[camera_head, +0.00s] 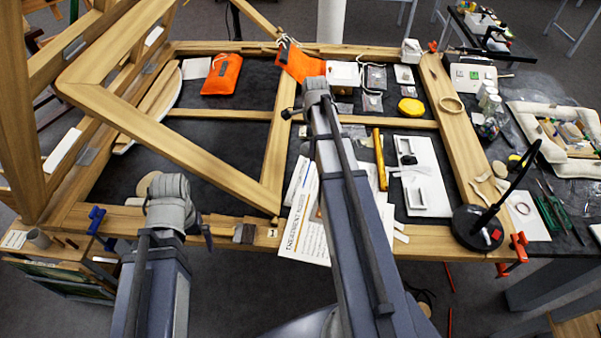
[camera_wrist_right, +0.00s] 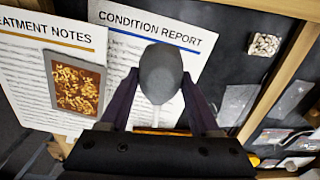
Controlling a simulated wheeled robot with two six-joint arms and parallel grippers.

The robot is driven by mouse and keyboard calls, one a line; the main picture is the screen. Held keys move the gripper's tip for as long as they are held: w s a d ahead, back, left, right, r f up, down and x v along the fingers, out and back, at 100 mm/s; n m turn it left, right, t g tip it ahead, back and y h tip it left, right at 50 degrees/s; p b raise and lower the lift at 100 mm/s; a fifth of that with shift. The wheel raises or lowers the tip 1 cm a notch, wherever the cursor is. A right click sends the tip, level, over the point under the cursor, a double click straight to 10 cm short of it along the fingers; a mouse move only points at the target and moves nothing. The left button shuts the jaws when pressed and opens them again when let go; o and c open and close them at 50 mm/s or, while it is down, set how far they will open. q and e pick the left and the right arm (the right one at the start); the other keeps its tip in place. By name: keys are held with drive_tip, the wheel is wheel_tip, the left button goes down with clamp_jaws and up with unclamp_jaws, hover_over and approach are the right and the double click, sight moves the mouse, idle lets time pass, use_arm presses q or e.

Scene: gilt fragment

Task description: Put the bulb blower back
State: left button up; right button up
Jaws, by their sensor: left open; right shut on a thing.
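The bulb blower (camera_wrist_right: 161,72), a dark grey bulb with a pale nozzle, is held between the two fingers of my right gripper (camera_wrist_right: 159,82) in the right wrist view. Printed sheets show behind it: the condition report (camera_wrist_right: 192,42) and the treatment notes (camera_wrist_right: 25,70). In the head view my right arm reaches over the middle of the bench; the blower cannot be made out there. My left gripper (camera_head: 207,234) is at the bench's front edge on the left, open, its fingers mostly hidden by my own wrist.
A wooden frame (camera_head: 180,135) leans across the bench's left part. Orange pouches (camera_head: 222,75), a yellow round thing (camera_head: 411,107), a white board (camera_head: 425,175) and a black lamp base (camera_head: 476,228) occupy the bench. The dark surface at left (camera_head: 215,135) has free room.

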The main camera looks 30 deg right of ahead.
drive_tip(key=shift+d+f+b, duration=0.2)
drive_tip(key=shift+f+b, duration=0.2)
drive_tip(key=b, duration=0.6)
hover_over(312, 174)
wheel_tip(312, 174, down, 6)
drive_tip(key=shift+s+r, duration=0.1)
drive_tip(key=shift+r, duration=0.1)
drive_tip(key=shift+f, duration=0.1)
wheel_tip(312, 174, down, 4)
drive_tip(key=b, duration=0.3)
drive_tip(key=shift+r, duration=0.25)
drive_tip(key=shift+f+b, duration=0.2)
drive_tip(key=shift+b, duration=0.1)
drive_tip(key=o, duration=1.4)
drive_tip(key=shift+c, duration=0.2)
drive_tip(key=shift+r, duration=0.1)
